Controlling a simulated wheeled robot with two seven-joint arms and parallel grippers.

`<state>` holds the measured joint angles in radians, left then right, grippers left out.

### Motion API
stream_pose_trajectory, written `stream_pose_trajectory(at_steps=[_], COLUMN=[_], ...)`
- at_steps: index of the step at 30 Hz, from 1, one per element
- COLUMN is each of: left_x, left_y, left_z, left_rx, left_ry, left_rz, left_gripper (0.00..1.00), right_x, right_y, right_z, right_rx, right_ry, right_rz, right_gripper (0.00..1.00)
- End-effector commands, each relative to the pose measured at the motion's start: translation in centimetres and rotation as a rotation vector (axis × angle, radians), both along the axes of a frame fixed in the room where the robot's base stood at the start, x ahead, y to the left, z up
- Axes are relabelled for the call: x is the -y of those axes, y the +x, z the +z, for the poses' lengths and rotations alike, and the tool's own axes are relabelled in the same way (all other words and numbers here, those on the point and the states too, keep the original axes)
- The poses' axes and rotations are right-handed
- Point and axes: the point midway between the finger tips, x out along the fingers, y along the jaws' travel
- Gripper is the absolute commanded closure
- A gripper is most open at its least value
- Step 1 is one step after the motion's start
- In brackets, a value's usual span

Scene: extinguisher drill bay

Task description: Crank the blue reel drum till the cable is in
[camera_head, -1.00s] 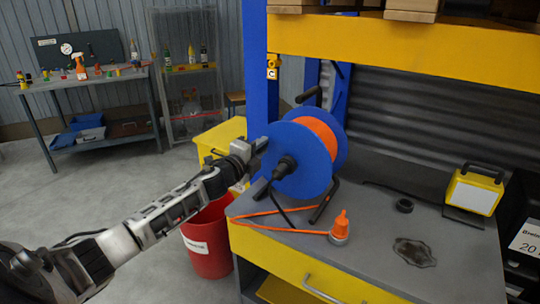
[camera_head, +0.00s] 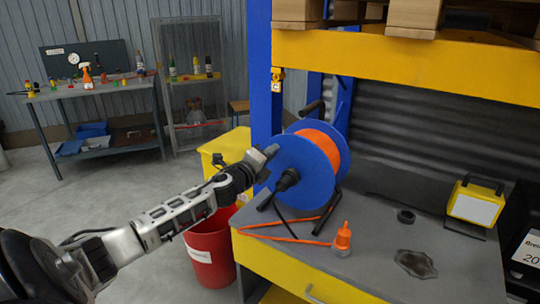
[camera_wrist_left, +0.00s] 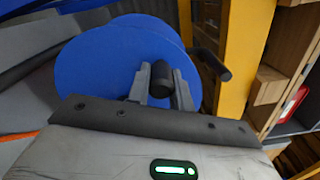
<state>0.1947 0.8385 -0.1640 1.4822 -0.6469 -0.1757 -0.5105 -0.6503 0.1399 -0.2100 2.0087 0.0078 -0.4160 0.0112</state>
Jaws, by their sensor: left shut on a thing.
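The blue reel drum (camera_head: 300,180) stands on the grey bench in a black frame, with orange cable (camera_head: 322,143) wound on it. A loose orange cable length (camera_head: 277,224) lies along the bench's front left, by an orange plug (camera_head: 342,236). My left gripper (camera_head: 268,152) is at the drum's upper left face. In the left wrist view its fingers (camera_wrist_left: 160,88) are shut on a black crank knob (camera_wrist_left: 160,77), in front of the drum (camera_wrist_left: 95,65). The knob is mostly hidden in the head view. My right gripper is not in view.
A black carrying handle (camera_head: 312,107) tops the reel frame. A blue post (camera_head: 262,90) and a yellow beam (camera_head: 400,65) stand close. A red bin (camera_head: 208,250) is below my left arm.

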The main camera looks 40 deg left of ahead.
Motion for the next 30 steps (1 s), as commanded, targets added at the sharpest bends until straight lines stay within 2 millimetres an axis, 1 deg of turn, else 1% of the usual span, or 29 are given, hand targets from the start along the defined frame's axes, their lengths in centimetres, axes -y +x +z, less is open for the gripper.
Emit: stream_pose_trajectory(at_steps=[3,4,5,6,14,17,20,23,30], left_x=[0.0,0.0,0.0,0.0,0.0,0.0,0.2,0.5,1.0], left_y=[0.0,0.0,0.0,0.0,0.0,-0.4,-1.4,-3.0,-7.2], left_z=[-0.1,-0.1,-0.1,-0.1,-0.1,-0.2,-0.3,-0.3,-0.4], left_rx=[-0.001,-0.001,-0.001,-0.001,-0.001,-0.002,-0.004,-0.004,-0.006], left_ry=[0.001,0.0,0.0,0.0,-0.001,-0.001,0.0,0.001,-0.002], left_rz=[0.0,0.0,0.0,0.0,0.0,0.0,-0.001,-0.003,-0.001], left_gripper=[1.0,0.7,0.62,0.56,0.56,0.56,0.56,0.56,0.56], right_x=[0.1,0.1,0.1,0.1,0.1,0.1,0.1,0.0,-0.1], right_y=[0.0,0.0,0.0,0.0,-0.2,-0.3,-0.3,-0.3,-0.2], right_z=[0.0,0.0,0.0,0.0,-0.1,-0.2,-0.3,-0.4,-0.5], right_rx=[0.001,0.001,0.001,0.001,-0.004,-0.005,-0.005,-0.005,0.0], right_ry=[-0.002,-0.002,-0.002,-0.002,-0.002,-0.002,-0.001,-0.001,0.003], right_rz=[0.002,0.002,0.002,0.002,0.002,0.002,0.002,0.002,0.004], right_gripper=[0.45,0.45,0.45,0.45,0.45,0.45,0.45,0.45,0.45])
